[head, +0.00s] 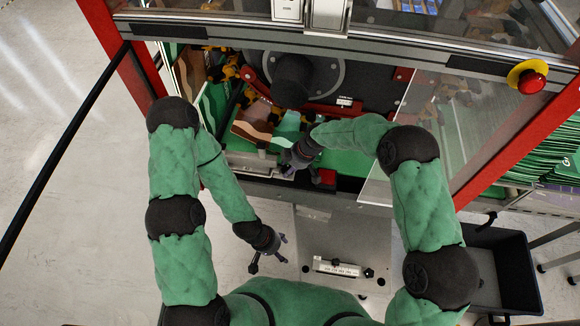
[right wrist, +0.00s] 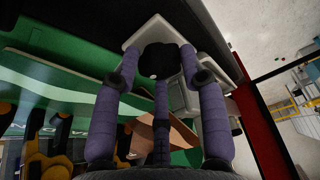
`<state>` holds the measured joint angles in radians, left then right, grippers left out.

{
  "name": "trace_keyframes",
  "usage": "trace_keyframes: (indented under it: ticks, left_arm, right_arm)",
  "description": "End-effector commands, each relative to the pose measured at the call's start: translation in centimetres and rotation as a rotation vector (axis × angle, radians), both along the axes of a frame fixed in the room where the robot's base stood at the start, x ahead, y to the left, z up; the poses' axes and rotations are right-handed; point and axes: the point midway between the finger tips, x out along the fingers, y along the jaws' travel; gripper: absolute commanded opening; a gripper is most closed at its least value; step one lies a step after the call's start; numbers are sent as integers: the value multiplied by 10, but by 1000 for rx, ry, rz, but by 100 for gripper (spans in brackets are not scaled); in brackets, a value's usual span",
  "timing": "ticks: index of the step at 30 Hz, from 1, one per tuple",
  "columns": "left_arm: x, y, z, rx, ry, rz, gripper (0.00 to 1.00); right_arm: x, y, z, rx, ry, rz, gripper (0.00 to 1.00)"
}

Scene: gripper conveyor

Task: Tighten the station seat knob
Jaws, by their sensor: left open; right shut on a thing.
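A black knob (right wrist: 158,60) sits against a pale grey plate (right wrist: 143,33) in the right wrist view. My right gripper (right wrist: 160,68) has its purple fingers closed around this knob. In the head view my right gripper (head: 291,165) reaches inside the machine's front opening, at the pale grey station block (head: 250,163); its hand hides the knob there. My left gripper (head: 269,258) is open and empty, low in front of the machine, left of a metal part with a black knob (head: 337,267) on the grey surface.
A red frame and a clear panel (head: 430,120) border the opening on the right. A red emergency button (head: 531,82) is at the upper right. Green printed sheets (head: 345,160) lie inside. A black bin (head: 500,268) stands at the lower right. Clear floor (head: 60,200) is on the left.

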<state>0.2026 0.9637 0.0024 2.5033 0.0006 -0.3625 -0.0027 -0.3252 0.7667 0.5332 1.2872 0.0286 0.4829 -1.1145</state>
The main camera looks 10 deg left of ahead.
Motion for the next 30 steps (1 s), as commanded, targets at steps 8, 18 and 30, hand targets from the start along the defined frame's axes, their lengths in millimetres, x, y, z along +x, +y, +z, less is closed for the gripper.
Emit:
trace_keyframes:
  ticks: [8,18,30]
  left_arm:
    - [0,0,0,0,0,0,64]
    - [0,0,0,0,0,0,64]
    - [0,0,0,0,0,0,64]
  right_arm:
    - [-1,3,1,4,0,-42,10]
    - [-1,2,1,3,0,-41,64]
    - [-1,-4,16,4,-2,-41,64]
